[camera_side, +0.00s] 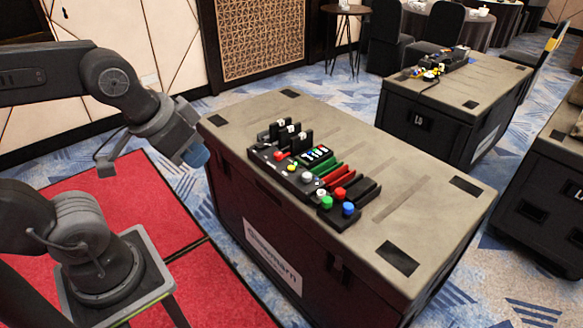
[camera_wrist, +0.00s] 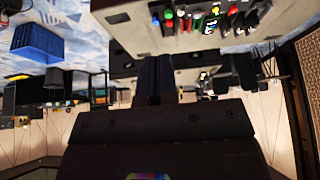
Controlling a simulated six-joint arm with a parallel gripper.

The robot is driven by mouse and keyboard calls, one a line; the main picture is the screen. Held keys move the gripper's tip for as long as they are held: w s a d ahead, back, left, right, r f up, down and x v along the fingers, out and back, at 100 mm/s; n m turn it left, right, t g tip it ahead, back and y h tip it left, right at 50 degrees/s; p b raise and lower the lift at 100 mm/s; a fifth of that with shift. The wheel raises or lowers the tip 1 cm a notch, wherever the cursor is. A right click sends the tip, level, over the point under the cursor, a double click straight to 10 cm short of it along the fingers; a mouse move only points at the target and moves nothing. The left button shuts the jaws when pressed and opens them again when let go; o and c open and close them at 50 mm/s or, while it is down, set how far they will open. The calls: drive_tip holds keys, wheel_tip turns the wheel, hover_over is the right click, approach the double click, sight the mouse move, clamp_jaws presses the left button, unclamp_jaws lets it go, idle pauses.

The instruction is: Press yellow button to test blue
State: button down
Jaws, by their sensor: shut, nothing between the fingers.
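A black control panel (camera_side: 285,174) lies on top of a large case. A small yellow button (camera_side: 291,168) sits on it between a red button (camera_side: 278,156) and a pale grey knob (camera_side: 306,177). A blue button (camera_side: 348,208) is at the panel's near right end, beside a green button (camera_side: 326,202). A small screen (camera_side: 315,155) with coloured marks is behind the yellow button. My gripper (camera_side: 197,156), with blue fingers, is shut and empty, to the left of the panel and apart from it. In the wrist view my gripper (camera_wrist: 158,62) points at the upside-down scene.
The grey-topped case (camera_side: 400,215) stands on patterned carpet, with bare top around the panel. Black upright blocks (camera_side: 280,130) stand behind the panel's left part. Red and black slats (camera_side: 340,178) lie to its right. A second case (camera_side: 450,95) stands behind.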

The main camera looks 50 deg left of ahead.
drive_tip(key=m+t+y, duration=0.1)
drive_tip(key=m+t, duration=0.3)
drive_tip(key=m, duration=0.4)
hover_over(292, 168)
wheel_tip(292, 168, down, 21)
drive_tip(key=shift+f, duration=0.3)
drive_tip(key=shift+f, duration=4.4)
drive_tip(key=shift+f, duration=0.1)
